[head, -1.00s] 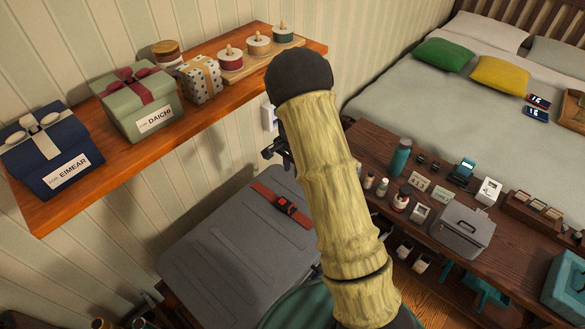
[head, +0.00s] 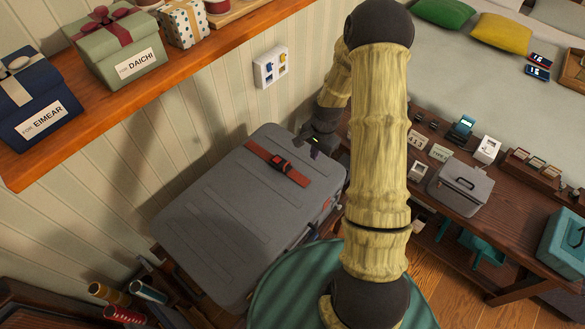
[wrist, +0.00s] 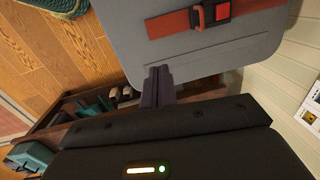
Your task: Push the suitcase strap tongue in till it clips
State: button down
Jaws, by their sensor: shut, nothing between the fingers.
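The grey suitcase (head: 215,215) lies flat with a red strap (head: 262,153) across its top near the far end. A dark buckle with a red button (head: 281,163) sits midway along the strap; the button also shows in the wrist view (wrist: 222,11). A dark piece (wrist: 197,18) lies at the buckle's left side in the wrist view; I cannot tell how deep the tongue sits.
A wooden shelf with gift boxes (head: 118,52) hangs above the suitcase on the left. A wall socket plate (head: 270,67) is behind it. A low bench (head: 450,205) with small items and a grey box stands at right. The air above the suitcase is free.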

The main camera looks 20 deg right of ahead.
jog(key=s+t+y+b, duration=0.2)
jog(key=t+b, duration=0.1)
jog(key=s+t+y+b, duration=0.2)
jog(key=s+t+b, duration=0.1)
jog(key=shift+s+f, duration=0.1)
jog(key=shift+s, duration=0.15)
jog(key=shift+f, duration=0.1)
jog(key=b, duration=0.2)
send_near(287, 166)
jog(key=shift+s+f, duration=0.7)
jog(key=shift+f, duration=0.15)
jog(key=w+a, duration=0.1)
jog(key=w, duration=0.1)
jog(key=shift+w+a+f+p, duration=0.3)
jog(key=shift+w+a+p, duration=0.05)
jog(key=shift+a, duration=0.05)
jog(key=shift+w+a+f, duration=0.1)
jog(key=shift+w+a, duration=0.1)
jog(key=shift+w, duration=0.1)
